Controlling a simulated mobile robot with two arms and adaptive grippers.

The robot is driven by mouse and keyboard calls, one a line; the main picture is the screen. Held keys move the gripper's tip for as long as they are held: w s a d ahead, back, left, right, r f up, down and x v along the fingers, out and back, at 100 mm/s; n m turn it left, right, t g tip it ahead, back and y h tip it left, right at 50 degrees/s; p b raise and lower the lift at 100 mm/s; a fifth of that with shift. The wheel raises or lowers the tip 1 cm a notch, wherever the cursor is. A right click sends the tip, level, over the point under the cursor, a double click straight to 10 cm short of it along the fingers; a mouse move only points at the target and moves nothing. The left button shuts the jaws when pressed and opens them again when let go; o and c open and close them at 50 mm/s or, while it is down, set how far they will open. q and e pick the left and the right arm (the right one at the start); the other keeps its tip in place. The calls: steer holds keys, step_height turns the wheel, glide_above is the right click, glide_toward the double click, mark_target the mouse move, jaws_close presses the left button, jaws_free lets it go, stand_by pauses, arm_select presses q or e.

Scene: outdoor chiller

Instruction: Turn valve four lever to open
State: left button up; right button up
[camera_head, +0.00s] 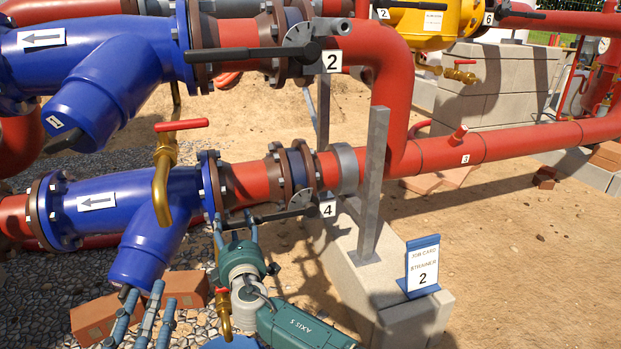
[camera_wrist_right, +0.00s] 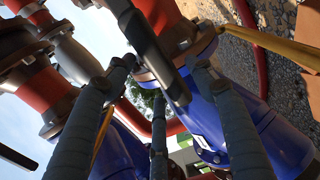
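Valve four's dark lever (camera_head: 278,215) runs left from the valve beside the white "4" tag (camera_head: 327,209), roughly along the lower red pipe. My right gripper (camera_head: 235,218) points up at the lever's left end, below the pipe. In the right wrist view the dark lever (camera_wrist_right: 152,50) passes between the spread fingers of my right gripper (camera_wrist_right: 160,66). The fingers look apart, with no clear grip on the lever. My left gripper (camera_head: 150,295) is at the bottom left, away from the lever, with its fingers spread and empty.
A blue strainer (camera_head: 140,205) and a brass tap with a red handle (camera_head: 181,125) stand left of my right gripper. A grey post (camera_head: 372,190), concrete block (camera_head: 350,265) and blue card stand (camera_head: 422,266) are on the right. Valve two's lever (camera_head: 235,54) is above.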

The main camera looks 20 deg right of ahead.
steer(key=o, duration=0.5)
steer(key=shift+d, duration=0.25)
steer(key=s+p, duration=0.3)
steer(key=s, duration=0.4)
steer(key=shift+d+p, duration=0.2)
steer(key=shift+p, duration=0.1)
